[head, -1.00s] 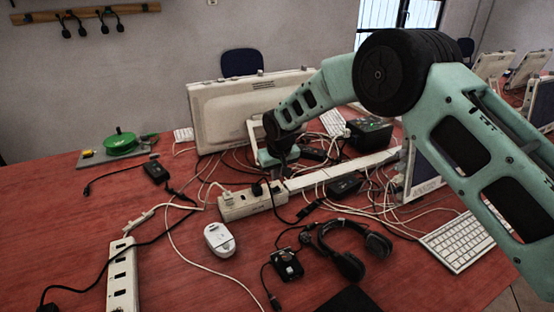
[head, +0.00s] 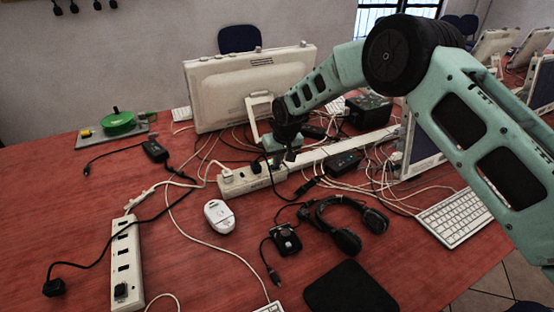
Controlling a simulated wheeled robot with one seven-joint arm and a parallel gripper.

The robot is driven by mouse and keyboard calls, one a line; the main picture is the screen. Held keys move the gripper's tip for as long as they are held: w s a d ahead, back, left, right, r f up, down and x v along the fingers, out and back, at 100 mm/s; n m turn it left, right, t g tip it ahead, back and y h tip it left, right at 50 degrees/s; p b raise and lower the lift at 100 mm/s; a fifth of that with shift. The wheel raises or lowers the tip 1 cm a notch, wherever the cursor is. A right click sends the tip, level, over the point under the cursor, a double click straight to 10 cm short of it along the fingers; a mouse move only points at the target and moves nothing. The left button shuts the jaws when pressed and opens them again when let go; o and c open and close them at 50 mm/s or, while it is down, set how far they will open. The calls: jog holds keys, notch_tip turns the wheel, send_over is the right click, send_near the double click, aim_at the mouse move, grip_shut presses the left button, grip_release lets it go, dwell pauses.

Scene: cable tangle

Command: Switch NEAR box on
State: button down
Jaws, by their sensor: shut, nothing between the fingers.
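No box in the head view carries a readable NEAR label. A small black box (head: 286,238) with a cable lies nearest among the boxes, left of the headphones. Another black box (head: 342,163) lies among cables farther back, and a larger one (head: 369,111) stands behind it. A white power strip (head: 252,179) with plugs lies in the middle. Another white strip (head: 126,260) lies at the front left, with a black plug or switch at its near end. My gripper (head: 290,157) is shut and empty, pointing down just above the far end of the middle strip. Its tips are small and dark; contact cannot be told.
Black headphones (head: 345,226), a white mouse (head: 219,216) and a keyboard (head: 456,217) lie around. A monitor (head: 248,88) stands behind my gripper. Cables tangle across the middle. A green reel (head: 118,122) sits at the far left. Red tabletop (head: 190,275) is mostly clear at front.

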aim_at(274, 168)
jog(key=shift+s+f, duration=0.2)
jog(key=shift+f, duration=0.1)
jog(key=shift+s+a+f, duration=0.1)
jog(key=shift+s+a, duration=0.3)
jog(key=shift+a, duration=0.4)
jog(key=r+p, duration=0.1)
jog(key=r, duration=0.1)
jog(key=r+p, duration=0.1)
jog(key=r, duration=0.2)
jog(key=shift+w+d+r, duration=0.15)
jog(key=shift+w+r, duration=0.05)
jog(key=shift+r, duration=0.15)
jog(key=b+v, duration=0.1)
jog(key=v, duration=0.8)
jog(key=shift+w+d+b, duration=0.15)
jog(key=shift+d+b, duration=0.25)
jog(key=shift+d, duration=0.05)
